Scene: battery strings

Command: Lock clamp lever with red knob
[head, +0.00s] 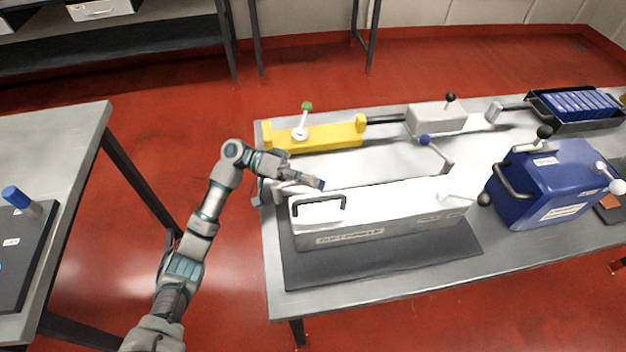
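No red knob shows in the head view. My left gripper (300,184) is at the back left corner of a long white and grey case (385,205). It covers part of a pale lever-like piece there, so a knob may be hidden. Whether its fingers are open or shut, or touch that piece, I cannot tell. A lever with a blue knob (425,140) stands behind the case, tilted. A pale lever with a dark knob (484,199) lies at the case's right end. My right gripper is not in view.
The case, with a black handle (319,204), is on a dark mat (380,264). Behind are a yellow bar with a green-knobbed lever (306,107) and a grey block (436,119). A blue box (555,185) stands right. A side table (60,140) is left.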

